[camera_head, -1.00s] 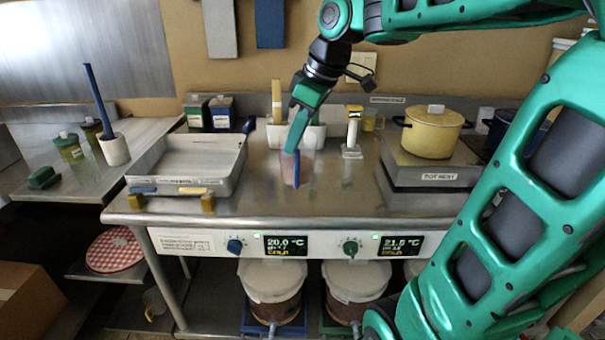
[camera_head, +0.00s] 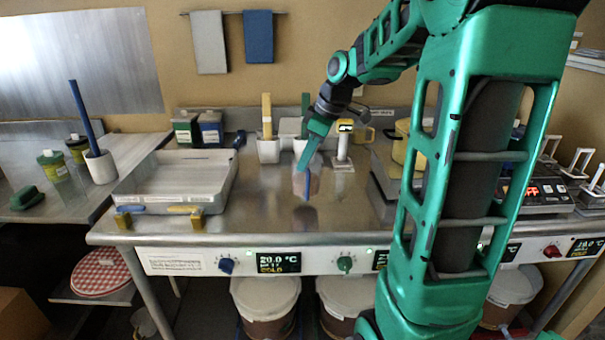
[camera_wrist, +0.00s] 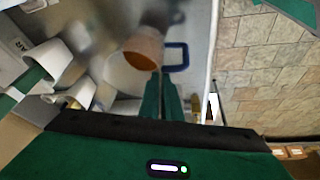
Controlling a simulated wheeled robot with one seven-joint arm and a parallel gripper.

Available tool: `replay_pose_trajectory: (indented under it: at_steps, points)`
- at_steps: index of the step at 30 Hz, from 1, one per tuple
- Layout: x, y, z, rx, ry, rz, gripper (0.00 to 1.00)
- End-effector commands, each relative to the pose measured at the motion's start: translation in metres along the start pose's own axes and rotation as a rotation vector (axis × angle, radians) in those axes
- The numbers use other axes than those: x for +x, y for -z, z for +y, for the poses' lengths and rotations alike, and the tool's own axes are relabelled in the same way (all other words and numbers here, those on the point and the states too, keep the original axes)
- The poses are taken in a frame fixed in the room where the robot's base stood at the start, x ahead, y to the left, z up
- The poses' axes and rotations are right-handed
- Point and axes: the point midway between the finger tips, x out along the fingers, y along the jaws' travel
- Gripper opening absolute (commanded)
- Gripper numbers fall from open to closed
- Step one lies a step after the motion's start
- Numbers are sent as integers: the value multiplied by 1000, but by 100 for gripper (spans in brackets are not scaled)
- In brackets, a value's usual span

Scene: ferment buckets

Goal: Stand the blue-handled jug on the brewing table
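The blue-handled jug (camera_head: 313,183) is see-through, with its blue handle (camera_head: 306,188) facing my body. In the head view it is upright over the middle of the steel brewing table (camera_head: 260,218); I cannot tell whether its base touches the top. My gripper (camera_head: 302,168) reaches down from above and is shut on the handle. The wrist view shows the jug (camera_wrist: 146,45) with an orange-brown inside, the blue handle loop (camera_wrist: 187,56) and my two green fingers (camera_wrist: 161,75) close together at it. The grip itself is partly hidden.
A shallow steel tray (camera_head: 225,190) stands left of the jug. White pots with upright handles (camera_head: 268,150) and a white stand (camera_head: 342,160) are behind it. A yellow pot (camera_head: 400,150) is right, partly behind my arm. The table's front middle is clear.

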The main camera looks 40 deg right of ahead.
Motion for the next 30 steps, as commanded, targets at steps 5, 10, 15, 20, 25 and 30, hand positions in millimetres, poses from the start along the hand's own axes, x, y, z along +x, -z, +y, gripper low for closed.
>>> replay_pose_trajectory:
  at_steps: [5,10,15,20,25,30]
  points:
    - [18,-8,-2,1,2,-2,0]
    - [35,-14,-3,0,1,-1,0]
    - [36,-14,-2,1,0,-1,0]
    - [36,-14,-3,1,1,-2,23]
    - [36,-14,-3,0,1,-1,23]
    - [29,-13,-3,-2,1,0,23]
